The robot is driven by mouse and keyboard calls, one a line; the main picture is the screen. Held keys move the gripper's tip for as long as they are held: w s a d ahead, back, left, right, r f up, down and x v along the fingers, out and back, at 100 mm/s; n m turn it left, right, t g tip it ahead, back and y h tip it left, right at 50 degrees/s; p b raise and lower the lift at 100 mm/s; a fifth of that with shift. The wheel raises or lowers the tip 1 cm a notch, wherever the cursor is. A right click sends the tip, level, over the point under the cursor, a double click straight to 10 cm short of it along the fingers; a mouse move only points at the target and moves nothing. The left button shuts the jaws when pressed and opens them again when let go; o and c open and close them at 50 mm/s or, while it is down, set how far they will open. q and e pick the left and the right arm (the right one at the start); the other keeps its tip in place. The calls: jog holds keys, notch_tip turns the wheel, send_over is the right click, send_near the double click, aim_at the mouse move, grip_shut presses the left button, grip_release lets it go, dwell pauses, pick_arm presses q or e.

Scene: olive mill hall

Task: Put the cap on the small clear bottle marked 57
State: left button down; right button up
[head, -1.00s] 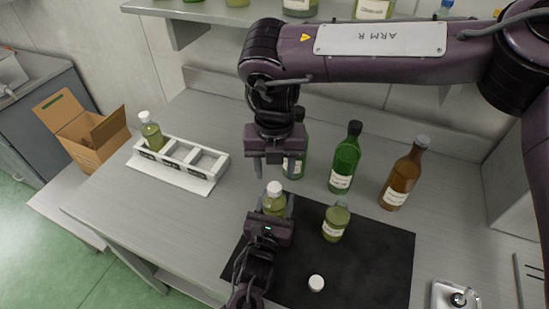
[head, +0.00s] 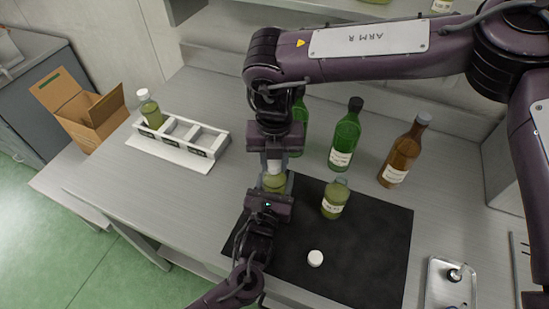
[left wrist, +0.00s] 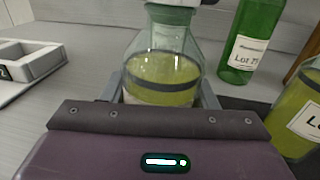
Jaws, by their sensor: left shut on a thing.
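My left gripper (head: 270,196) is shut on a small clear bottle (head: 273,183) of yellow-green oil, upright at the mat's left edge. It fills the middle of the left wrist view (left wrist: 162,70); its label is mostly hidden. A white cap (head: 273,166) shows at its top. My right gripper (head: 273,158) points down right over this cap; whether its fingers grip it is unclear. A second small oil bottle (head: 335,199), seemingly uncapped, stands on the mat to the right. A loose white cap (head: 315,258) lies on the mat. No number 57 is readable.
The dark mat (head: 375,250) is mostly clear in front. Green bottles (head: 345,137) and a brown bottle (head: 403,153) stand behind. A white rack (head: 175,152) holds a capped bottle (head: 149,110) at left. A metal tray (head: 440,290) lies at right.

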jog(key=shift+c, duration=1.2)
jog(key=o, duration=1.1)
jog(key=shift+o, duration=0.2)
notch_tip(320, 180, up, 12)
pick_arm(q)
jog(key=shift+c, duration=2.4)
grip_release()
jog(key=b+v, duration=0.1)
jog(key=v, duration=0.6)
jog(key=shift+s+a, duration=0.1)
jog(key=shift+s, duration=0.3)
pick_arm(e)
jog(key=shift+f, duration=0.65)
